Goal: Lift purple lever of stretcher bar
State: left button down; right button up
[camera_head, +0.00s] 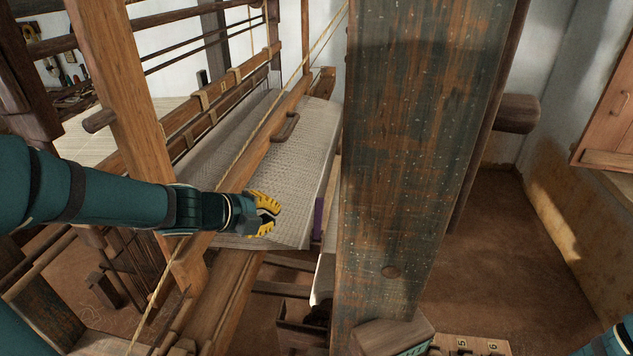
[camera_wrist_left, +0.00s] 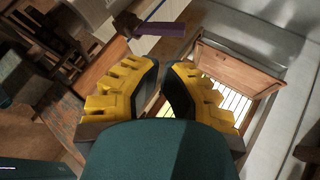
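The purple lever (camera_head: 318,218) of the stretcher bar stands upright beside the front right edge of the woven cloth (camera_head: 295,165). In the left wrist view the purple lever (camera_wrist_left: 160,29) lies across the top, beyond my fingertips. My left gripper (camera_head: 268,213) has yellow fingers and is over the cloth's front part, left of the lever and apart from it. In the left wrist view the left gripper (camera_wrist_left: 164,66) is partly open, with a narrow empty gap between its tips. The stretcher bar itself is mostly hidden. My right gripper is out of view.
A wide worn wooden post (camera_head: 425,130) rises just right of the lever. The loom's upright (camera_head: 130,120) and a slanting beam with rope stand around my left arm. A wooden box (camera_head: 392,337) is at the bottom. Open floor (camera_head: 500,250) lies right.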

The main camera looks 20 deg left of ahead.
pick_arm(q)
jog(key=m, duration=0.1)
jog(key=b, duration=0.1)
send_near(318, 217)
jog(key=shift+g, duration=0.3)
jog(key=x, duration=0.6)
jog(key=shift+w+f, duration=0.2)
jog(key=shift+w, duration=0.1)
jog(key=shift+w+d+f, duration=0.1)
jog(key=shift+w+d, duration=0.05)
jog(key=shift+w, duration=0.25)
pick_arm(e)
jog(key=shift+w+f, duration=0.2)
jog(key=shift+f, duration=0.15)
